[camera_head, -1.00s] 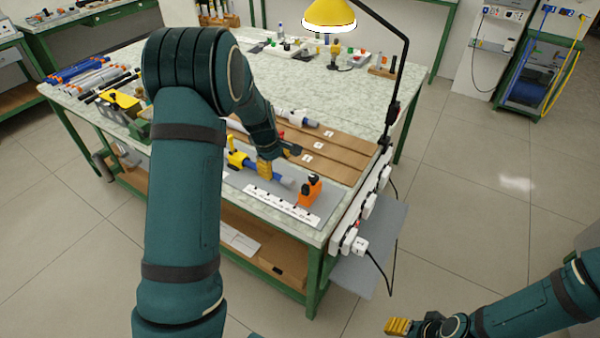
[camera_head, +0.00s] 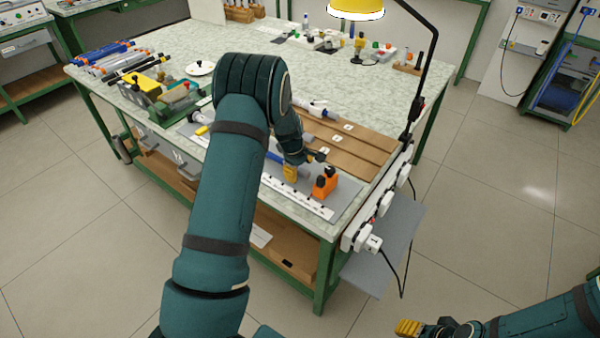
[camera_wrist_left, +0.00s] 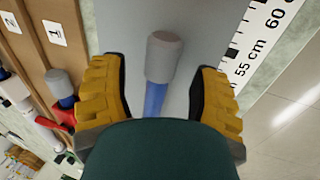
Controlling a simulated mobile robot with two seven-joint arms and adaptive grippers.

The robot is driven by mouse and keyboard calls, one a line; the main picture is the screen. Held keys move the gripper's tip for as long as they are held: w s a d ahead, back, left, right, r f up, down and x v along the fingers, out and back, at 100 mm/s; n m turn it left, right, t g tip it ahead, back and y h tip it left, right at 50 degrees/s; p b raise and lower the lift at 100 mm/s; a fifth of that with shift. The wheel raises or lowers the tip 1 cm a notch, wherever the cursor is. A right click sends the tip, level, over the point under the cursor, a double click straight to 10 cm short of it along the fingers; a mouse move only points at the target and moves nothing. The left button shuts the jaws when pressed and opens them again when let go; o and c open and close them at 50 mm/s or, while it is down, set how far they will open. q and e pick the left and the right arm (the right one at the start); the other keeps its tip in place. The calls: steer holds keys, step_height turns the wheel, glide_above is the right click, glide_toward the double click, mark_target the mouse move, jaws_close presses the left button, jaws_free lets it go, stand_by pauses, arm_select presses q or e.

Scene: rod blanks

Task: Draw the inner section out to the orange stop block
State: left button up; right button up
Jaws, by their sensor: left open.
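The inner section is a blue rod (camera_wrist_left: 154,97) with a grey end cap (camera_wrist_left: 163,57), seen in the left wrist view. My left gripper (camera_wrist_left: 157,90) is open, with one yellow finger on each side of the rod and gaps between. In the head view my left gripper (camera_head: 291,173) is low over the grey board, just left of the orange stop block (camera_head: 325,183). A piece of the blue rod (camera_head: 273,157) shows behind it; my arm hides much of the rest. My right gripper (camera_head: 409,328) hangs off the table at lower right, its opening unclear.
A white centimetre scale (camera_head: 297,196) lies along the board's front. Brown grooved boards (camera_head: 350,147) with number tags lie behind. A black lamp post (camera_head: 425,80) and white sockets (camera_head: 362,237) stand at the table's right edge. Several rods (camera_head: 103,57) lie at far left.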

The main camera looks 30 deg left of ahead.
mark_target(313, 181)
arm_select(q)
steer(key=shift+w+f, duration=0.2)
steer(key=shift+f, duration=0.5)
steer(key=shift+c, duration=0.4)
jaws_close()
steer(key=d, duration=0.2)
steer(key=d+p, duration=0.1)
steer(key=shift+s+d+r, duration=0.15)
steer(key=shift+s+d, duration=0.05)
steer(key=shift+d, duration=0.6)
steer(key=shift+o, duration=0.4)
jaws_free()
